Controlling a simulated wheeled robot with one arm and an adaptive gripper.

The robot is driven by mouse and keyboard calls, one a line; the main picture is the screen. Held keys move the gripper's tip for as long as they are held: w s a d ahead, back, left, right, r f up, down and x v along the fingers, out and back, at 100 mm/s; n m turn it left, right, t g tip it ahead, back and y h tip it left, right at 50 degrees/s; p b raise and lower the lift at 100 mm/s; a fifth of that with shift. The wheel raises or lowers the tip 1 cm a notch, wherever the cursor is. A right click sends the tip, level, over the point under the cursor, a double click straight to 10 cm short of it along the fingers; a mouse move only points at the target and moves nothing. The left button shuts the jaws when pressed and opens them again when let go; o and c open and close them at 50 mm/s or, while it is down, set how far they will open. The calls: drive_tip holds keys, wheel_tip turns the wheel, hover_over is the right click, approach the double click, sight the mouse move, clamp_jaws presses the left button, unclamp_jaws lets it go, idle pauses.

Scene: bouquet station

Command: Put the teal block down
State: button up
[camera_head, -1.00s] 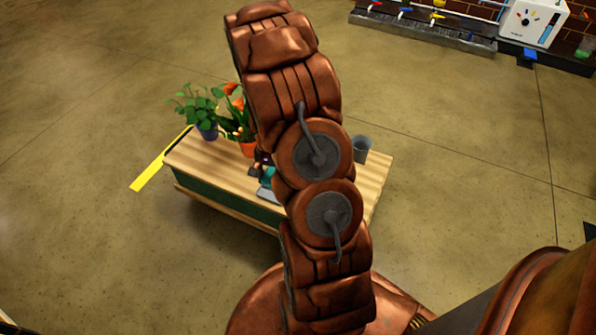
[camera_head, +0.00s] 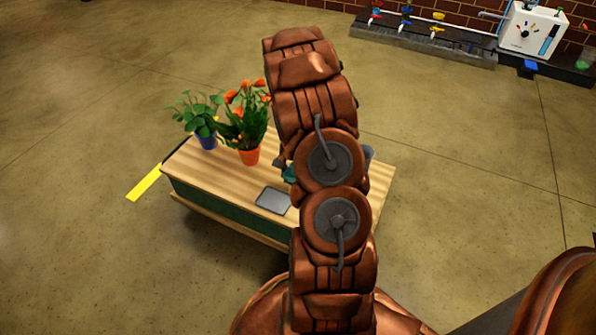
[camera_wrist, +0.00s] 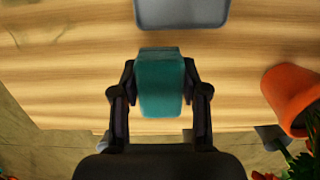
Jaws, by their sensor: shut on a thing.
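My gripper (camera_wrist: 159,95) is shut on the teal block (camera_wrist: 160,84), with one finger on each side of it in the wrist view. The block's broad face shows, with a lighter top edge. A grey tray (camera_wrist: 182,12) lies on the wooden table beyond the block, apart from it in the picture. In the head view a bit of the teal block (camera_head: 289,173) shows beside my arm, above and right of the grey tray (camera_head: 273,201). My arm hides most of my gripper there. I cannot tell whether the block touches the tabletop.
On the wooden table (camera_head: 225,178) stand an orange pot (camera_head: 249,157) with orange flowers and a blue pot (camera_head: 207,141) with a leafy plant. A grey cup (camera_head: 369,154) is partly behind my arm. The grey tray looks empty.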

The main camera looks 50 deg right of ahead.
drive_tip(key=shift+w+d+f+b, duration=0.1)
drive_tip(key=shift+w+d+b, duration=0.25)
drive_tip(key=shift+d, duration=0.5)
drive_tip(key=shift+w+d+f+b, duration=0.1)
drive_tip(key=shift+w+d, duration=0.3)
drive_tip(key=shift+d, duration=0.5)
drive_tip(key=shift+w+d+f+b, duration=0.1)
drive_tip(key=shift+w+d+b, duration=0.25)
drive_tip(key=shift+d, duration=0.5)
wheel_tip(320, 180, down, 4)
drive_tip(key=shift+r+b, duration=0.2)
drive_tip(key=shift+b, duration=0.6)
drive_tip(key=shift+r, duration=0.1)
drive_tip(key=o, duration=1.1)
